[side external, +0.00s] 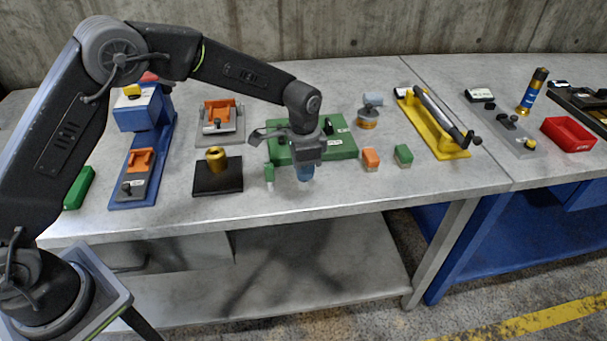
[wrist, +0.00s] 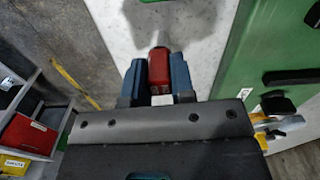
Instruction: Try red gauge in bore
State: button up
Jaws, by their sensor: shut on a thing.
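My gripper (side external: 305,174) hangs over the front of the grey bench, just in front of the green plate. In the wrist view its two blue fingers (wrist: 158,75) are shut on the red gauge (wrist: 159,63). A pale grey tip shows beyond the gauge's red body. In the side view the fingers hide the red gauge. A brass ring (side external: 216,159) stands on a black block (side external: 218,180) to the left of my gripper; its opening faces up. A green gauge (side external: 269,173) with a pale lower end stands just left of my gripper.
The green plate (side external: 340,148) lies behind my gripper and also shows in the wrist view (wrist: 255,70). Orange (side external: 370,159) and green (side external: 403,155) blocks stand to the right. A blue fixture (side external: 156,160) stands at left, a yellow one (side external: 440,135) at right. Bare bench lies in front.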

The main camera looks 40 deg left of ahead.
jog(key=shift+c, duration=0.7)
jog(key=shift+r, duration=2.55)
jog(key=shift+r, duration=0.1)
notch_tip(320, 180, up, 12)
jog(key=r, duration=0.1)
jog(key=s+a, duration=0.4)
jog(key=a, duration=0.6)
jog(key=s+a, duration=0.3)
jog(key=a, duration=0.7)
notch_tip(320, 180, down, 12)
jog(key=a, duration=0.1)
jog(key=shift+s+r, duration=0.15)
jog(key=shift+s, duration=0.1)
